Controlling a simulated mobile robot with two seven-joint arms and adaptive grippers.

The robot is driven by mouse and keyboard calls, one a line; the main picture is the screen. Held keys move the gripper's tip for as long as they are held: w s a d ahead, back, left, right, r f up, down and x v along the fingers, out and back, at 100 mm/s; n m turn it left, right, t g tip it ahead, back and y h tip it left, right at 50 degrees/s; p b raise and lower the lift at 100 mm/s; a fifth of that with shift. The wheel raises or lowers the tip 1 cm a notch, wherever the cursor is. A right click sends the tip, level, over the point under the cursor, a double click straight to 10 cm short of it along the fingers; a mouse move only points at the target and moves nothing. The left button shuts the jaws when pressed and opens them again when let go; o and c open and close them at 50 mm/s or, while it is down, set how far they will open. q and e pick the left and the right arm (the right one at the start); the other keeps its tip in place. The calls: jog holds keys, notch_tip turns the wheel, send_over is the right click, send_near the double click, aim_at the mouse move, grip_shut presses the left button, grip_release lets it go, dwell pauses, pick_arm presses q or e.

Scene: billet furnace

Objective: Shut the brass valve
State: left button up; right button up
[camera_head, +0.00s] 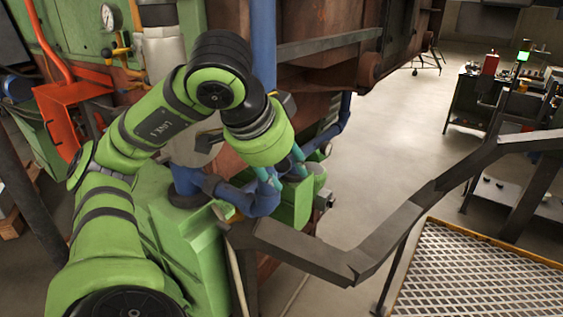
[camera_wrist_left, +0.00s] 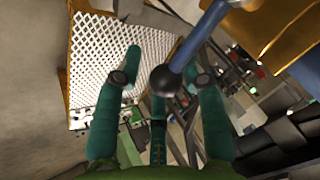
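My left gripper (camera_head: 284,172) reaches down beside the blue pipework in the head view. Its teal fingers are spread open in the left wrist view (camera_wrist_left: 160,98). A blue lever (camera_wrist_left: 193,45) with a dark ball end (camera_wrist_left: 165,79) comes in from the top right there, and the ball appears between the fingers. I cannot tell whether any finger touches it. The lever runs up towards a brass-coloured body (camera_wrist_left: 275,28) at the top right, only partly in view. In the head view the lever is not clearly visible near my gripper. My right gripper is not in view.
A dark handrail (camera_head: 310,250) runs close below and right of my gripper. A grated platform (camera_head: 480,275) lies at lower right. A gauge (camera_head: 111,17) and small yellow fittings (camera_head: 121,48) sit at upper left. The concrete floor (camera_head: 385,150) beyond is clear.

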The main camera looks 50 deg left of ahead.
pick_arm(q)
jog(key=shift+w+a+f, duration=0.15)
jog(key=shift+w, duration=0.1)
jog(key=shift+a, duration=0.1)
jog(key=shift+s, duration=0.15)
jog(key=shift+r, duration=5.05)
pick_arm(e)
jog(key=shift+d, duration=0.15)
